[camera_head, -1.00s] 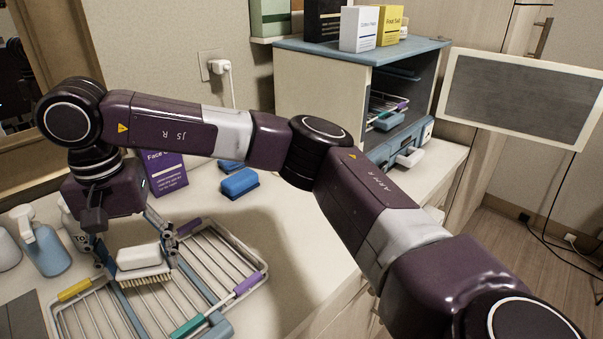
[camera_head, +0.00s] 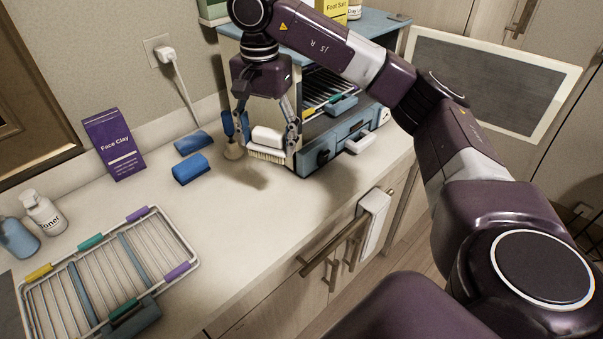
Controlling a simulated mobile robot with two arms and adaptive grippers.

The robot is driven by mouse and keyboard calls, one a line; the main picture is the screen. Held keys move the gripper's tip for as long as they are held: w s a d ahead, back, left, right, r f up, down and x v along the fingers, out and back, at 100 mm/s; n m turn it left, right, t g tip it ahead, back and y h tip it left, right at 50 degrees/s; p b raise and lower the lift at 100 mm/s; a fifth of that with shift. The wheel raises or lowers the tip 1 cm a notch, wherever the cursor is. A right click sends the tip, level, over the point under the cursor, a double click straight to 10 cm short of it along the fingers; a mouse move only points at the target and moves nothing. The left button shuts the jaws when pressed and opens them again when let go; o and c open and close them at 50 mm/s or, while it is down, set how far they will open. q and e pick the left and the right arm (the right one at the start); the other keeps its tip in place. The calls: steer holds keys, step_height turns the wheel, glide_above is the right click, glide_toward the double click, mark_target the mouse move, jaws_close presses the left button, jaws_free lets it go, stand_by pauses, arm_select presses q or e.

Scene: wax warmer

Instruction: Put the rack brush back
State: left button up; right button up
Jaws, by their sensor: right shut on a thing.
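The rack brush (camera_head: 267,135) is a white block with pale bristles facing down. My right gripper (camera_head: 266,147) is shut on it and holds it above the counter, in front of the blue-and-cream cabinet (camera_head: 312,153). The wire rack (camera_head: 92,272), with yellow, teal and purple clips, lies flat on the counter at the lower left, well away from the brush. My left gripper is not in view.
A blue sponge (camera_head: 191,169), a purple Face Clay box (camera_head: 114,145) and bottles (camera_head: 43,212) are on the counter (camera_head: 235,240). Another rack (camera_head: 325,92) sits inside the cabinet. The front middle counter is clear.

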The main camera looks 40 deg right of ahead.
steer(key=shift+s+d+r, duration=0.2)
steer(key=shift+d+r, duration=0.05)
steer(key=shift+d, duration=0.35)
steer(key=shift+d+f, duration=0.15)
steer(key=shift+f, duration=0.1)
step_height(320, 180, down, 15)
steer(key=shift+r+p, duration=0.2)
steer(key=shift+p, duration=0.6)
steer(key=shift+a+f, duration=0.2)
steer(key=shift+f, duration=0.8)
step_height(320, 180, down, 3)
steer(key=shift+r+p, duration=0.1)
steer(key=shift+p, duration=0.5)
steer(key=shift+w, duration=0.1)
